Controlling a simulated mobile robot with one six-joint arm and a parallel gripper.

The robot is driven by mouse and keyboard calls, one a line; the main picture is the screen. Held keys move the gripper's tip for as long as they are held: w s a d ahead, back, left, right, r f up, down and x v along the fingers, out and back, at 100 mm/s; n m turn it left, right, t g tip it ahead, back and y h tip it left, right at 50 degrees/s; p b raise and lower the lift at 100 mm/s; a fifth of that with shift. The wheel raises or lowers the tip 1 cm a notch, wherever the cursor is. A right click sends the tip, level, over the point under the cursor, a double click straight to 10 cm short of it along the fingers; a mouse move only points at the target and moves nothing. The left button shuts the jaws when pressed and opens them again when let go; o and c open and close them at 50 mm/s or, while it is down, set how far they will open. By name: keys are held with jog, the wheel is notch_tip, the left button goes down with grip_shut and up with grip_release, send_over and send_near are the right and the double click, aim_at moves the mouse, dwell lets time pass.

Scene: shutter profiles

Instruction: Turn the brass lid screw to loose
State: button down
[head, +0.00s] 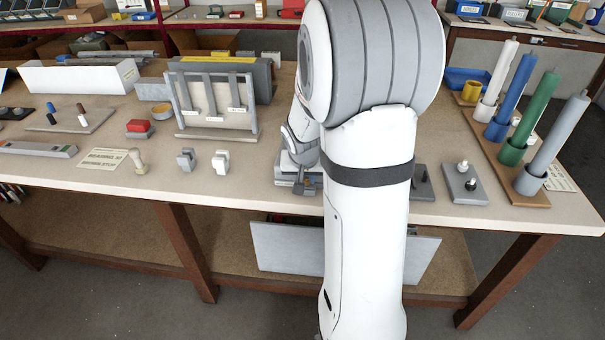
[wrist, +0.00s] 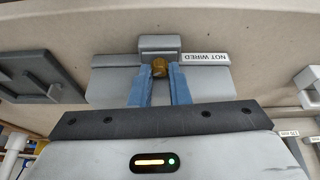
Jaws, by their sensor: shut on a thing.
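The brass lid screw (wrist: 160,67) shows in the wrist view as a small gold knob at the front of a grey box (wrist: 115,80), beside a label reading "NOT WIRED" (wrist: 206,57). My gripper (wrist: 160,74) has its two blue fingers on either side of the screw and is shut on it. In the head view my arm hides most of the box, and only a little of my gripper (head: 308,183) shows low at the bench's front edge. The screw's turn position cannot be read.
A dark grey plate with a raised block (wrist: 42,77) lies to the left in the wrist view. In the head view, a grey plate with knobs (head: 464,184) and several coloured upright tubes (head: 512,90) stand to the right.

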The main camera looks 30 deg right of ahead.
jog(key=n+p, duration=0.1)
jog(key=p, duration=0.2)
jog(key=shift+r+n+y, duration=0.3)
jog(key=shift+n+y, duration=0.1)
jog(key=shift+f+n+p, duration=0.1)
jog(key=shift+n+p, duration=0.5)
jog(key=shift+p, duration=0.65)
jog(key=shift+d+f+n+t+p, duration=0.1)
jog(key=shift+f+n+t+p, duration=0.15)
jog(key=shift+p, duration=0.3)
jog(key=shift+r, duration=0.1)
jog(key=c, duration=1.4)
grip_release()
jog(key=shift+o, duration=0.2)
jog(key=shift+r, duration=0.15)
jog(key=p+v, duration=0.6)
jog(key=v, duration=0.1)
jog(key=shift+s+r+y, duration=0.2)
jog(key=shift+r+y, duration=0.1)
